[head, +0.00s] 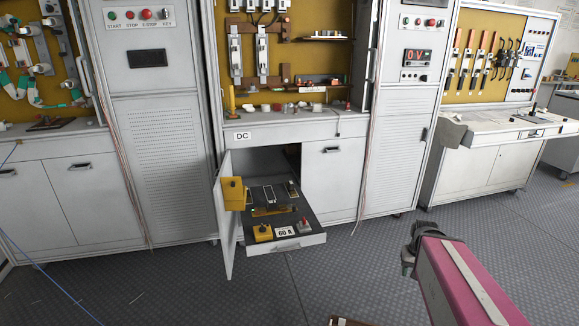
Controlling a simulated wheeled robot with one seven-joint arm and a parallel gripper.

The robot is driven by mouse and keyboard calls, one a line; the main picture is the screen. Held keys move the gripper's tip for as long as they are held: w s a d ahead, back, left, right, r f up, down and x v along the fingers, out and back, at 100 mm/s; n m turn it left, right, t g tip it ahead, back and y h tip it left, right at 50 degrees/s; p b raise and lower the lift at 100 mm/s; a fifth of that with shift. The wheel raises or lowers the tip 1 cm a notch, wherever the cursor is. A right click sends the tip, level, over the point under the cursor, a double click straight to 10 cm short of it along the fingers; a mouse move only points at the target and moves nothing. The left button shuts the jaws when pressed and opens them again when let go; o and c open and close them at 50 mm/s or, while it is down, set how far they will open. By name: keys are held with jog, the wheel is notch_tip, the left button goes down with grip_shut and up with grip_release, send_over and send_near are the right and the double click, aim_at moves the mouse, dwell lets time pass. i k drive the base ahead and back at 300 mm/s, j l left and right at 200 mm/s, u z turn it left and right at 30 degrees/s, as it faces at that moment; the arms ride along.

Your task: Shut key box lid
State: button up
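A yellow box (236,193) with a dark knob-like spot on its front sits at the inner side of an open cabinet door. A second, smaller yellow box (263,232) with a dark top detail lies at the front left of a pulled-out tray. I cannot tell for sure which one is the key box, or how its lid stands. My arm's magenta link shows at the lower right, with a dark grey end (409,250). That end is well to the right of the tray, apart from both boxes. Its fingers cannot be made out.
The pulled-out tray (308,241) carries small parts and a "60 A" label. The open cabinet door (226,248) stands out on its left. A closed white cabinet door (334,190) is to the right. The grey floor in front is mostly clear, with a dark brown object (345,321) at the bottom edge.

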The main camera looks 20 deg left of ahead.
aim_at(232, 186)
jog(key=u, duration=0.4)
jog(key=k+u, duration=0.1)
jog(key=u, duration=0.3)
jog(key=j+u, duration=0.15)
jog(key=u, duration=0.2)
jog(key=k+u, duration=0.1)
jog(key=u, duration=0.3)
